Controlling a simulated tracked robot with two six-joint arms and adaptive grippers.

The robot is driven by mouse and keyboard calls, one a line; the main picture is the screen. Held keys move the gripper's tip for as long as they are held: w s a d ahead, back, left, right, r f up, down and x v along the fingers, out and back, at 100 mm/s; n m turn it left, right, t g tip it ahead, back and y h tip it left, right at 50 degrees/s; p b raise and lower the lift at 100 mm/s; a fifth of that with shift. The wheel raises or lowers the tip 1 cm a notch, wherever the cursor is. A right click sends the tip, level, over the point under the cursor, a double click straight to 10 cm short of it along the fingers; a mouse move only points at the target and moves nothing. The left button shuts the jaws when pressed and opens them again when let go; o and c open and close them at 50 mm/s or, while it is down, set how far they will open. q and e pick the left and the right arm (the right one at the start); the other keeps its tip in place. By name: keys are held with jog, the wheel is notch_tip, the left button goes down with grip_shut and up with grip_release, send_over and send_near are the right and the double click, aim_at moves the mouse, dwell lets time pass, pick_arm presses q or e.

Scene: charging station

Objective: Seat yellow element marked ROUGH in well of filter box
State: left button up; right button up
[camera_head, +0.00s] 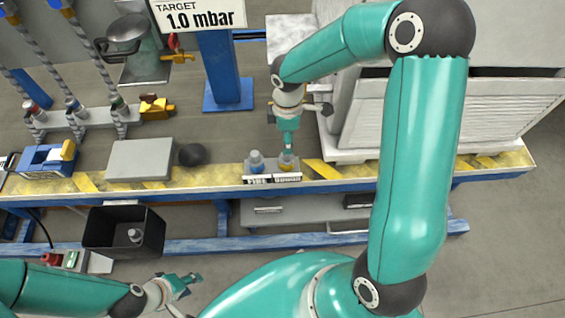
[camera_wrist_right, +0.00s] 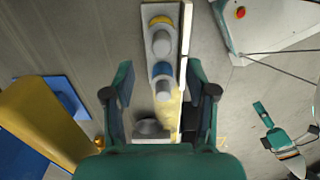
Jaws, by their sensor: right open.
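The yellow element (camera_head: 288,160) stands upright in a grey rack (camera_head: 259,179) whose front label reads FINE and ROUGH. The blue element (camera_head: 257,162) stands to its left. In the right wrist view the yellow element (camera_wrist_right: 162,22) lies past my fingertips, and the blue element (camera_wrist_right: 162,69) shows between the fingers. My right gripper (camera_head: 288,141) points down over the yellow element, open and empty. Contact cannot be told. My left gripper (camera_head: 188,284) is open and empty at the lower left, away from the bench. I cannot tell which thing is the filter box.
A flat grey box (camera_head: 140,160) and a dark round knob (camera_head: 192,154) are left of the rack on the bench. A black bin (camera_head: 124,232) holding a small grey piece hangs below. A blue post (camera_head: 222,65) and a white louvred cabinet (camera_head: 430,115) stand behind.

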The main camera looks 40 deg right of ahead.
aim_at(287, 159)
notch_tip(287, 159, down, 7)
jog(key=shift+f+b, duration=0.2)
jog(key=shift+b, duration=0.45)
grip_shut()
